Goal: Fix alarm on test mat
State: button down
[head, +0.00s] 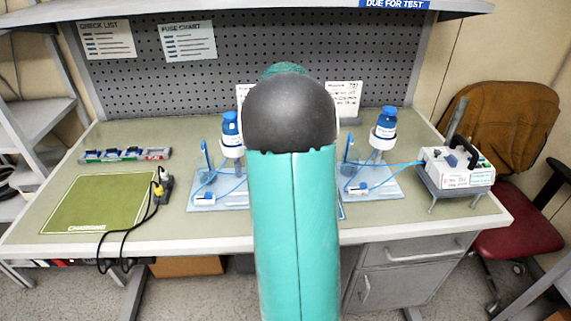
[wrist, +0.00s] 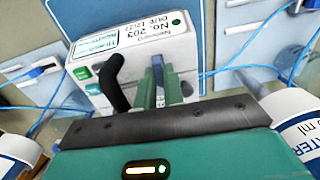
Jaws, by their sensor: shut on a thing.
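A white infusion pump (wrist: 150,52) labelled No. 203 fills the upper middle of the wrist view. It has a green square on its left end and a black curved handle (wrist: 113,85). A blue mat with a white edge (wrist: 65,10) shows behind the pump. I cannot tell whether the pump rests on it. In the head view my arm hides the gripper and this pump; only a blue edge (head: 342,210) shows beside the arm.
Pale plates (head: 218,190) (head: 375,188) with bottles and blue tubing flank my arm. Another pump (head: 458,168) sits on a metal stand at right. A green charging mat (head: 98,205), black cables (head: 128,230) and a small rack (head: 125,155) are at left.

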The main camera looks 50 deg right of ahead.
dwell(0.3)
jog(key=c, duration=1.5)
grip_release()
notch_tip(320, 180, up, 14)
